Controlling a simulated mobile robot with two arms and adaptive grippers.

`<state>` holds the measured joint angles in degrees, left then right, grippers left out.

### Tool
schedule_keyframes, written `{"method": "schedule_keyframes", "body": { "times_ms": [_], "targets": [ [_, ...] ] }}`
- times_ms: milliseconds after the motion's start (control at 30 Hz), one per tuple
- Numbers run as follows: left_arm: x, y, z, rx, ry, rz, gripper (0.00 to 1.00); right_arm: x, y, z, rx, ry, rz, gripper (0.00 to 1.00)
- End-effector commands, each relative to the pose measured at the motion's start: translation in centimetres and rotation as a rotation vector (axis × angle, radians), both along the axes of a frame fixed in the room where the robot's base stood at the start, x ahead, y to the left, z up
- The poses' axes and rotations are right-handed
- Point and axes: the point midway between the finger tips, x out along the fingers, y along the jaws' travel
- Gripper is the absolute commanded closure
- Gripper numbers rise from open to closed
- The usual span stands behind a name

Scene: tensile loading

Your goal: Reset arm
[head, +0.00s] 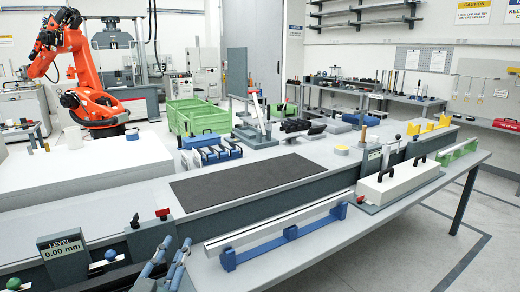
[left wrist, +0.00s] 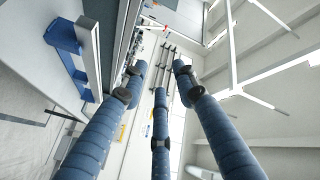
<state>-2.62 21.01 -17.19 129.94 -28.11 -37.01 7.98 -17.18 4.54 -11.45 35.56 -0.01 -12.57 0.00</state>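My left gripper (head: 176,246) shows at the bottom of the head view, in front of the near table edge. Its blue fingers point upward and hold nothing. In the left wrist view the three fingers of the left gripper (left wrist: 160,76) stand apart with empty space between the tips, so it is open. My right gripper is in neither view.
A long metal bar on a blue stand (head: 285,232) lies right of my left gripper; the blue stand also shows in the left wrist view (left wrist: 62,36). A level display (head: 65,250) stands left. A dark mat (head: 258,181) is bare. An orange robot arm (head: 85,75) stands behind.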

Motion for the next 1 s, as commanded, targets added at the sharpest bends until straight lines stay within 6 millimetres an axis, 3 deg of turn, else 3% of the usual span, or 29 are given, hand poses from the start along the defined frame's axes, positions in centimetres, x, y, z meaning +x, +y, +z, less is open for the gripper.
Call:
{"method": "schedule_keyframes", "body": {
  "times_ms": [33,100,167,300,500,800,1000],
  "targets": [
    [-1.3,1.1,-3.6,-0.053,0.114,0.044,0.71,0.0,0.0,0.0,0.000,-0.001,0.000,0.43],
    [-3.4,2.3,-8.4,-0.112,0.274,0.102,0.71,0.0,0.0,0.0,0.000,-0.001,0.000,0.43],
    [-5.7,3.0,-12.4,-0.159,0.409,0.144,0.71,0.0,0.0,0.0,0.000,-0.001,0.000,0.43],
    [-12.3,3.6,-20.0,-0.243,0.703,0.217,0.71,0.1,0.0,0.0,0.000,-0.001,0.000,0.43],
    [-20.4,3.0,-25.8,-0.307,0.995,0.265,0.71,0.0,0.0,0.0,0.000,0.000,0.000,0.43],
    [-30.3,1.4,-29.5,-0.363,1.305,0.288,0.71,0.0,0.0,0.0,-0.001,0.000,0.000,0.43],
    [-29.2,1.2,-35.2,-0.355,1.331,0.292,0.71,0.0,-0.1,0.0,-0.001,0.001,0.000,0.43]
  ]
}}
